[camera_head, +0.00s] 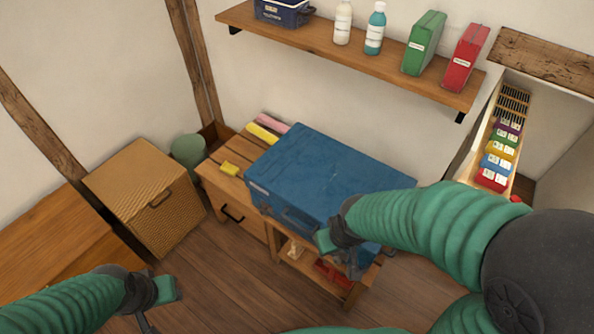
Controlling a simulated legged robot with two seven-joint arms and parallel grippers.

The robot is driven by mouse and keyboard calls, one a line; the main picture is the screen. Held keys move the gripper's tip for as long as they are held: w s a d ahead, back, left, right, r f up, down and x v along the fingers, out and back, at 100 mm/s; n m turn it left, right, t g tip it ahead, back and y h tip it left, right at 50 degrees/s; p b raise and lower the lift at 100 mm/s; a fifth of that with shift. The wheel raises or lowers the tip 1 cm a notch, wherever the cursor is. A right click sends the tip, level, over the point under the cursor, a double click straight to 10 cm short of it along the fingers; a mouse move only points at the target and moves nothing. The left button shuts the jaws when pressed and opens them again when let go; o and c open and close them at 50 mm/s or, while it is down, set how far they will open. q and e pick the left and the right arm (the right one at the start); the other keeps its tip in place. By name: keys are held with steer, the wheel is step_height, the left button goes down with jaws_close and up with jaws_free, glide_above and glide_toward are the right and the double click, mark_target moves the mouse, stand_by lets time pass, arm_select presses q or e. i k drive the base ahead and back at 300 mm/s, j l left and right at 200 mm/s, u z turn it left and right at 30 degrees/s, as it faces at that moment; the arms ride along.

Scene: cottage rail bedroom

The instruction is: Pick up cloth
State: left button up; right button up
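A long yellow item (262,133) and a pink item (272,125), possibly folded cloths, lie at the back of the wooden workbench (228,183), behind a large blue box. I cannot tell for sure which one is the cloth. My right gripper (340,255) is in front of the blue box, its fingers apart and nothing seen between them. My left gripper (156,305) is low at the lower left, fingers apart and empty, away from the bench.
The blue box (325,175) covers most of the bench top. A wicker chest (145,195) and a green bin (188,150) stand left. A wall shelf (350,50) holds bottles and boxes. Red items (333,273) sit on the lower shelf. Floor (215,270) is clear between.

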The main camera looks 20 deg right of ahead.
mark_target(231, 170)
steer(key=z, duration=0.45)
steer(key=i+j+z, duration=0.1)
steer(key=z, duration=0.35)
steer(key=j+z, duration=0.2)
steer(key=z, duration=0.25)
steer(key=i+j+z, duration=0.1)
steer(key=j+z, duration=0.35)
steer(key=j, duration=0.7)
steer(key=k+j+z, duration=0.1)
steer(key=j+z, duration=0.35)
steer(key=j, duration=1.3)
steer(key=k, duration=0.05)
